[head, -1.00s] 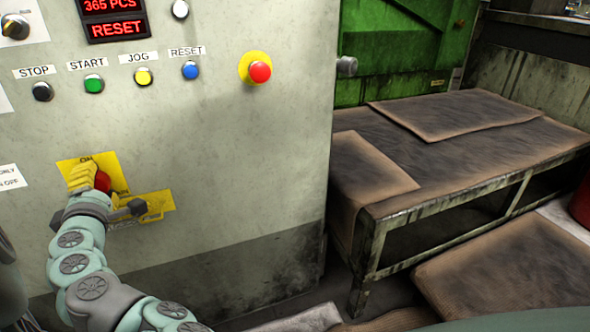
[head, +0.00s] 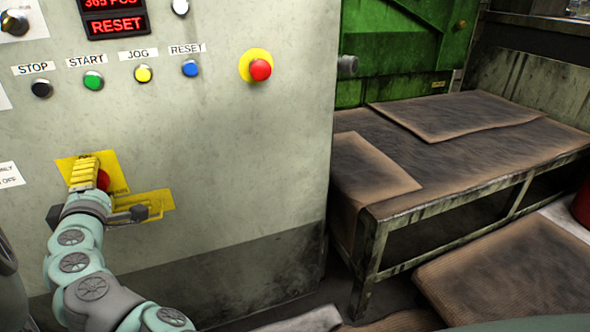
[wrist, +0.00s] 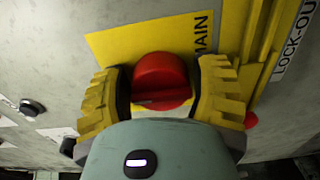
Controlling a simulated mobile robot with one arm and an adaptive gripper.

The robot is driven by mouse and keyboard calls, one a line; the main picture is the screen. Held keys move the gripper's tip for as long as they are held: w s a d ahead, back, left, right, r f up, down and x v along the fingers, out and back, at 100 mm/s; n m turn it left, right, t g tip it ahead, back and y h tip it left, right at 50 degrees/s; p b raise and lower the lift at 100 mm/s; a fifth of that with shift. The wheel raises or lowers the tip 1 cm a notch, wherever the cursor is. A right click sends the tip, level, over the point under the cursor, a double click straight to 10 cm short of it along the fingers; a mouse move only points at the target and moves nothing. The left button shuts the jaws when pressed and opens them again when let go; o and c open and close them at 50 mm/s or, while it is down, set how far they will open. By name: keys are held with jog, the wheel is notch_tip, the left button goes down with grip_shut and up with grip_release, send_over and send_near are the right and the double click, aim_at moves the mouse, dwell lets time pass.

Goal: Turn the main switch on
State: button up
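The main switch is a red rotary knob (head: 103,180) on a yellow plate (head: 115,172) low on the machine's grey panel. In the wrist view the red knob (wrist: 160,78) sits between my gripper's two yellow fingers, one on each side. My gripper (wrist: 163,85) is open around the knob, with what look like narrow gaps; contact is not clear. In the head view my gripper (head: 86,168) covers the knob's left part and most of the "ON" label. The knob's exact pointing is hard to read.
A yellow lock-out bracket (head: 155,203) is right beside the switch, close to one finger in the wrist view. Above are push buttons and a red emergency stop (head: 260,70). A worn bench (head: 440,160) stands at right.

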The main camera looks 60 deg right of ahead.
jog(key=o, duration=0.4)
jog(key=v, duration=1.2)
